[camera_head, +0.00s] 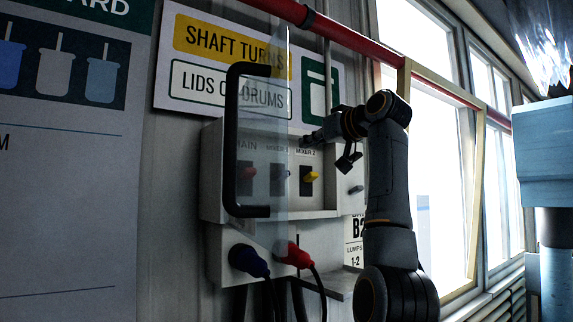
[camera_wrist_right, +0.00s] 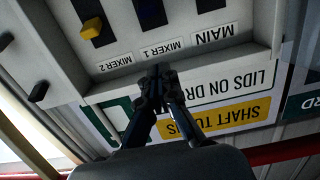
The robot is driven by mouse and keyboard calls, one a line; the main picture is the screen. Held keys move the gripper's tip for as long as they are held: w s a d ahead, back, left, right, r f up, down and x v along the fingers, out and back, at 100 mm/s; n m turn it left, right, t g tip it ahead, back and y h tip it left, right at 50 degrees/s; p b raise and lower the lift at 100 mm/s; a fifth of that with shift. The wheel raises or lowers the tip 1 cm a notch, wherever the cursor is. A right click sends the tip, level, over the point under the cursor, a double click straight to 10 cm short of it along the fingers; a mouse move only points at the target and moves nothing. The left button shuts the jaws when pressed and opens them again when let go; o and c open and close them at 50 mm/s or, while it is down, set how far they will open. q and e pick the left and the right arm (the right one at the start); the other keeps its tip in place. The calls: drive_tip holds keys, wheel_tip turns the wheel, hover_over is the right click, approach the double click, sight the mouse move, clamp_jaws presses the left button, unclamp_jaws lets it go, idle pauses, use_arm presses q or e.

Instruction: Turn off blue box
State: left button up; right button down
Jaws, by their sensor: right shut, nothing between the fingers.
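In the wrist view, upside down, the yellow knob (camera_wrist_right: 91,28) shows beside the black MIXER 1 plate (camera_wrist_right: 150,12); the middle knob itself is out of frame there. My right gripper (camera_head: 306,141) is shut and empty in front of the box's top edge, above the knobs; it also shows in the wrist view (camera_wrist_right: 160,84) near the MIXER 1 label. My left gripper is not in view.
A clear panel with a black handle (camera_head: 231,140) stands before the box's left part. Blue (camera_head: 249,261) and red (camera_head: 292,254) plugs with cables sit below. A pale blue block (camera_head: 542,150) stands at the right. A red pipe (camera_head: 360,42) runs above.

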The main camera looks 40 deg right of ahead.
drive_tip(key=w+p, duration=0.2)
drive_tip(key=w, duration=0.1)
drive_tip(key=w+p, duration=0.2)
drive_tip(key=w, duration=0.1)
drive_tip(key=w+d+f+p, duration=0.1)
drive_tip(key=w+p, duration=0.1)
drive_tip(key=w, duration=0.2)
drive_tip(key=shift+w, duration=0.1)
drive_tip(key=shift+s+a+f, duration=0.1)
drive_tip(key=shift+s+f, duration=0.15)
drive_tip(key=shift+f, duration=0.25)
drive_tip(key=shift+s+f, duration=0.2)
drive_tip(key=shift+f, duration=0.3)
drive_tip(key=shift+s+f, duration=0.55)
drive_tip(key=shift+f, duration=0.15)
